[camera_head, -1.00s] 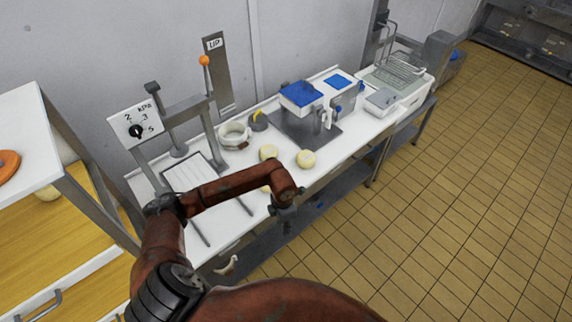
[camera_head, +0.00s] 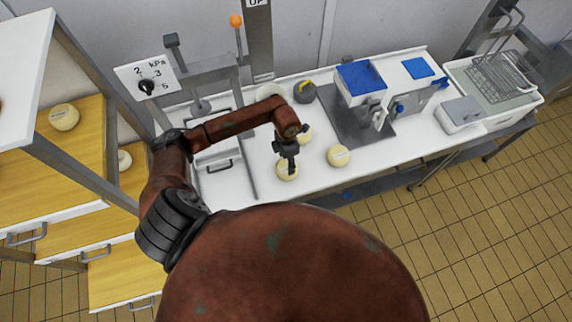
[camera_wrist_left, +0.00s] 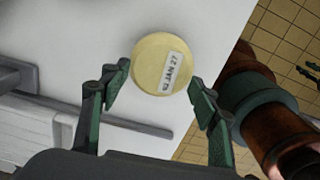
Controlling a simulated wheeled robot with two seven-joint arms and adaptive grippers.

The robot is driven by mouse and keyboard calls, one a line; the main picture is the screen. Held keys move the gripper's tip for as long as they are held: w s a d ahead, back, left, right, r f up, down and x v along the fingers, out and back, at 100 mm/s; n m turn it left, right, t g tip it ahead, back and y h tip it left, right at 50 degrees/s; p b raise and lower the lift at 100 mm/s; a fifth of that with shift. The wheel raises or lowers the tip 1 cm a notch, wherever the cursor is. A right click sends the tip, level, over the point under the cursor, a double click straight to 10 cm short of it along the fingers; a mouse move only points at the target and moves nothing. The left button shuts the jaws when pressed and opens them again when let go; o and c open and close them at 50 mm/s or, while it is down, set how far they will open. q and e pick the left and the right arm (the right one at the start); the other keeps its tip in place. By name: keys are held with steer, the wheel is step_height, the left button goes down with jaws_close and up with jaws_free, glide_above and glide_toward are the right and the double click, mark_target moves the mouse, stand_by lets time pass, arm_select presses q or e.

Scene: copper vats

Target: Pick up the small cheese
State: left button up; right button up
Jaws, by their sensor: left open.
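A small round pale-yellow cheese (camera_head: 287,171) sits near the front edge of the white table, right under my left gripper (camera_head: 288,160). In the left wrist view the cheese (camera_wrist_left: 152,62) shows a white date label. The open fingers of my left gripper (camera_wrist_left: 160,82) stand apart on either side of its near part, with nothing held. A second cheese (camera_head: 339,156) lies to the right, and another (camera_head: 305,134) lies behind, partly hidden by my left arm.
A press frame with a dial (camera_head: 145,84) stands at the left of the white table (camera_head: 400,150). A blue-and-white machine (camera_head: 362,80) and a tub with a wire rack (camera_head: 490,80) stand at the right. Wooden shelves with cheeses (camera_head: 64,117) are at far left.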

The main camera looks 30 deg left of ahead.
mark_target(287, 165)
arm_select(q)
steer(key=o, duration=0.5)
steer(key=f, duration=0.1)
steer(key=f+p, duration=0.1)
steer(key=f, duration=0.1)
steer(key=shift+s+d, duration=0.1)
steer(key=shift+d, duration=0.1)
steer(key=shift+o, duration=1.4)
step_height(287, 165, down, 3)
steer(key=shift+a+r+p, duration=0.1)
steer(key=shift+r+p, duration=0.05)
steer(key=shift+p, duration=0.3)
steer(key=shift+c, duration=0.4)
steer(key=c, duration=1.5)
arm_select(e)
steer(key=shift+s+d+r, duration=0.25)
steer(key=shift+d+r, duration=0.1)
steer(key=shift+r, duration=0.2)
steer(key=shift+s+d+r, duration=0.25)
steer(key=shift+d+r, duration=0.1)
steer(key=shift+r, duration=0.15)
